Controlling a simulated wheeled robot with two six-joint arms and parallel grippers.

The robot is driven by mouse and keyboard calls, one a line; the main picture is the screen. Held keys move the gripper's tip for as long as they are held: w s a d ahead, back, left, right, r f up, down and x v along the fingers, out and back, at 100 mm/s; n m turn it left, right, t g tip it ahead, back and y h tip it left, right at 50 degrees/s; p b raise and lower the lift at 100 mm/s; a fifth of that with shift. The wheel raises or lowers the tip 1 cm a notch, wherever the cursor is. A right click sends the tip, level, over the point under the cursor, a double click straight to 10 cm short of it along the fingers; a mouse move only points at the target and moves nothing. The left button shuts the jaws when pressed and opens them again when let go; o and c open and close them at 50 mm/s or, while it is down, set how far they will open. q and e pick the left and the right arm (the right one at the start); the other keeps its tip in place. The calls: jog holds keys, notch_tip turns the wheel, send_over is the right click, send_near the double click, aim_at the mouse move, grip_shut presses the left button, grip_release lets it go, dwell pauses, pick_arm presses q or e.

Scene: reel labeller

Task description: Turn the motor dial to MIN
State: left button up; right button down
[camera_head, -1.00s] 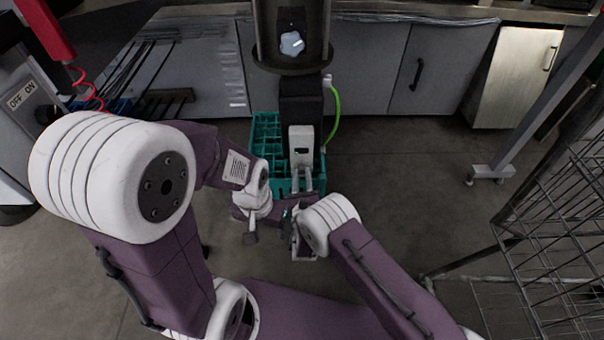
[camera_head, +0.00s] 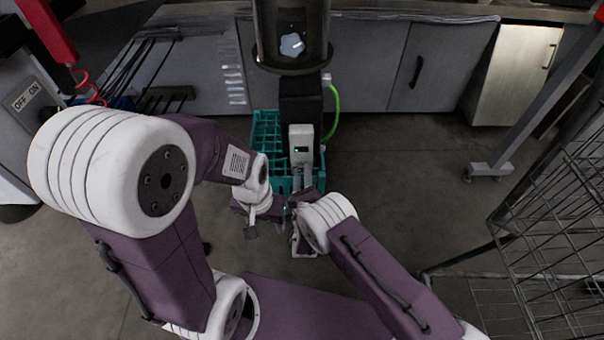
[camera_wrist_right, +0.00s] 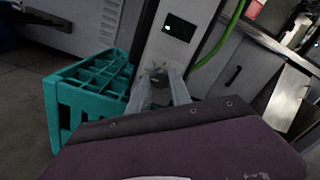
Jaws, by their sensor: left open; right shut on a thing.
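The motor dial (camera_wrist_right: 160,80) is a small round grey knob on the front of a pale control box, below a small lit screen (camera_wrist_right: 180,28). The box (camera_head: 301,140) also shows in the head view, but the dial there is hidden or too small to make out. My right gripper (camera_wrist_right: 161,92) is shut on the dial, one finger on each side of it. The dial's markings and pointer cannot be read. My left gripper (camera_head: 251,229) is open and empty, low and to the left of the box, touching nothing that I can see.
A teal crate (camera_head: 265,128) with compartments stands on the floor just left of and behind the box. A green cable (camera_head: 335,108) hangs at its right. A wire cage (camera_head: 555,225) stands at the right. Grey cabinets line the back; floor between is clear.

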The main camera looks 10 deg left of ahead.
jog(key=shift+f, duration=0.1)
jog(key=c, duration=1.2)
grip_release()
jog(key=shift+o, duration=0.2)
jog(key=p+v, duration=0.5)
jog(key=v, duration=0.4)
jog(key=shift+s, duration=0.1)
